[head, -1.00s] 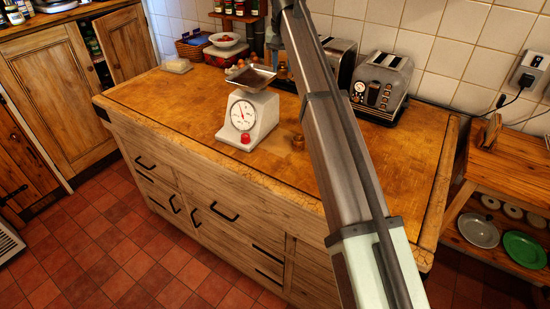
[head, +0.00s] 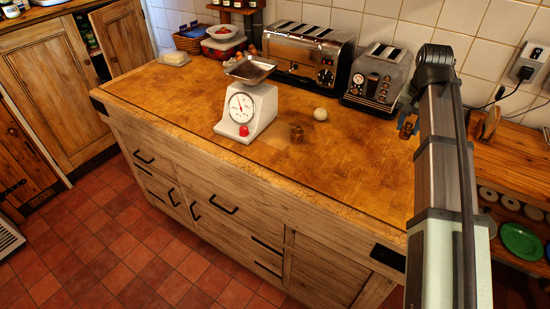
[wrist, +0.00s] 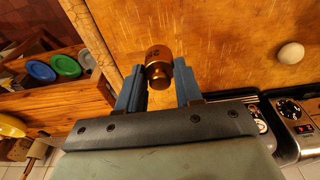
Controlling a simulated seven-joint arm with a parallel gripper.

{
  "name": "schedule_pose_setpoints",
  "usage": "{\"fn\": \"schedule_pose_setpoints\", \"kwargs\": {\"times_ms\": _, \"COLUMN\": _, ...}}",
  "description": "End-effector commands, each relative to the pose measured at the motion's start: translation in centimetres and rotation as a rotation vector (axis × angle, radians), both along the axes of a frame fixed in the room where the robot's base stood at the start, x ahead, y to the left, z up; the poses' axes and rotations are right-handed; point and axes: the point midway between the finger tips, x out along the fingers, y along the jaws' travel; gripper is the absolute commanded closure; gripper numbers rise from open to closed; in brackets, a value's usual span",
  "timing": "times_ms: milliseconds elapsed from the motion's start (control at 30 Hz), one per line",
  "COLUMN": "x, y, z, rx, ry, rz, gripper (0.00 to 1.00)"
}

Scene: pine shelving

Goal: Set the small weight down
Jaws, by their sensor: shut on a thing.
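A small brass weight (wrist: 158,66) with a knob and a stamped mark is held between the two blue fingers of my gripper (wrist: 157,76) in the wrist view. In the head view my gripper (head: 406,123) is at the right end of the wooden worktop (head: 345,165), partly hidden by my arm, and the held weight is hard to make out. In the wrist view bare worktop lies beyond the weight; I cannot tell the height above it. Another brass weight (head: 297,133) stands on the worktop, right of the white scale (head: 247,112) with its metal pan (head: 250,70).
A pale egg (head: 320,114) lies on the worktop. Two toasters, one wide (head: 308,53) and one smaller (head: 377,77), stand along the tiled wall. The front right of the worktop is clear. A wooden shelf unit (head: 488,165) with plates stands beyond its right end.

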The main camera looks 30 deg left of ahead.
Motion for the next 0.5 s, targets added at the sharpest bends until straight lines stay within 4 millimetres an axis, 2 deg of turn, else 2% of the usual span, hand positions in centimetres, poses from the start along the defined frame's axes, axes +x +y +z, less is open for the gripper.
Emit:
{"fn": "schedule_pose_setpoints", "kwargs": {"times_ms": 33, "x": -0.4, "y": -1.7, "z": -0.4, "rx": 0.000, "ry": 0.000, "rz": -0.022, "gripper": 1.00}}
{"fn": "schedule_pose_setpoints", "kwargs": {"times_ms": 200, "x": -0.7, "y": -5.1, "z": -1.1, "rx": -0.001, "ry": 0.002, "rz": -0.070, "gripper": 1.00}}
{"fn": "schedule_pose_setpoints", "kwargs": {"times_ms": 500, "x": -1.3, "y": -9.2, "z": -2.0, "rx": -0.003, "ry": 0.006, "rz": -0.126, "gripper": 1.00}}
